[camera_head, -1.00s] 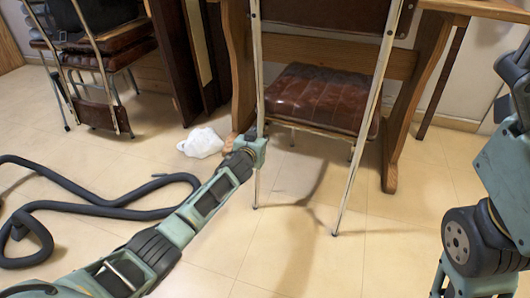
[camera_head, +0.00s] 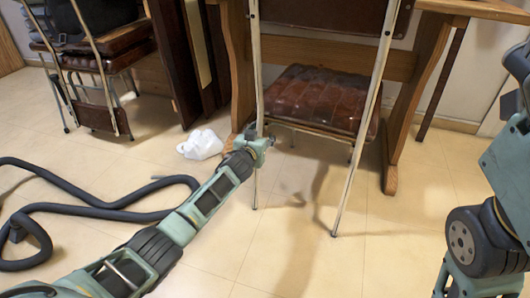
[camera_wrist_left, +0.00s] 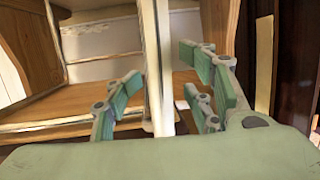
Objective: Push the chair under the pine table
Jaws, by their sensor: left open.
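The chair (camera_head: 318,97) stands upright in the middle of the head view, with a brown padded seat, brown backrest and thin pale metal legs. Its seat lies between the wooden supports of the pine table (camera_head: 433,45), and its backrest is on the near side. My left gripper (camera_head: 264,143) is at the chair's left rear leg, below seat height. In the left wrist view the open fingers (camera_wrist_left: 165,100) stand on either side of the pale metal leg (camera_wrist_left: 157,70). I cannot tell whether they touch it. My right gripper is out of view; only my right arm shows at the right edge.
A white crumpled bag (camera_head: 201,144) lies on the floor left of the chair. A thick dark hose (camera_head: 110,207) curls across the floor at left. The tiled floor in front of the chair is clear.

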